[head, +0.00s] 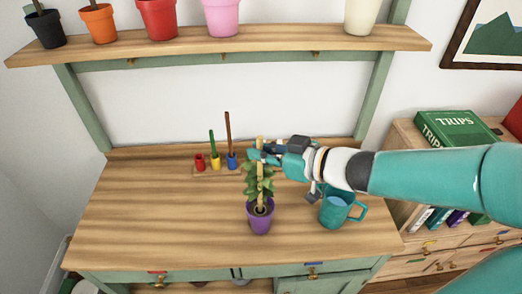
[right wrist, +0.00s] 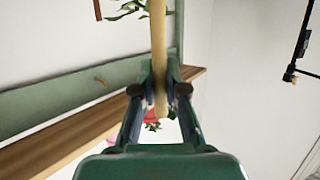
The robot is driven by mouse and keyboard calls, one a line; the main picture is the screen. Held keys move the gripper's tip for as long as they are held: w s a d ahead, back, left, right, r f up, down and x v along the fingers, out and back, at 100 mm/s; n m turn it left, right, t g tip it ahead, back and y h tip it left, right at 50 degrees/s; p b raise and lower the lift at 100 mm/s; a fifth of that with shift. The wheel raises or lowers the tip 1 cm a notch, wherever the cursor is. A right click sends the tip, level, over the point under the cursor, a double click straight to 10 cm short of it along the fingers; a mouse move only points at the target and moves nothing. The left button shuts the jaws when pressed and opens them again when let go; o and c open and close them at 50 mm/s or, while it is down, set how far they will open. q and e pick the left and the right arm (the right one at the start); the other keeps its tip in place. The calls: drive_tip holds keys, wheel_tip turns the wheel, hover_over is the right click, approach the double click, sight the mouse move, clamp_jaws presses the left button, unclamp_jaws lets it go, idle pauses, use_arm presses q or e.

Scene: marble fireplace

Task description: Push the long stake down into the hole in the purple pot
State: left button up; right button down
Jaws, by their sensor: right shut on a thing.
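The purple pot (head: 260,219) stands on the wooden table and holds a leafy green plant (head: 251,178). The long pale stake (head: 261,198) stands nearly upright among the leaves, and its lower end reaches the soil area. I cannot tell how deep it sits in the hole. My right gripper (head: 260,155) is shut on the stake near its upper end, above the pot. In the right wrist view the stake (right wrist: 158,45) runs between the two fingers (right wrist: 160,92), with some leaves near it. My left gripper is not in view.
A teal watering can (head: 336,208) stands right of the pot, beneath my right arm. Behind to the left, a rack has red (head: 200,162), yellow (head: 215,161) and blue (head: 232,161) cups, with shorter sticks. A shelf (head: 220,40) carries several pots. The table's left side is clear.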

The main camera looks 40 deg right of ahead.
drive_tip(key=shift+f, duration=0.3)
drive_tip(key=shift+f+b, duration=0.35)
drive_tip(key=shift+b, duration=0.05)
drive_tip(key=shift+f, duration=0.2)
drive_tip(key=shift+f+b, duration=0.4)
drive_tip(key=c, duration=1.2)
unclamp_jaws()
drive_tip(key=shift+o, duration=0.3)
drive_tip(key=shift+d, duration=0.1)
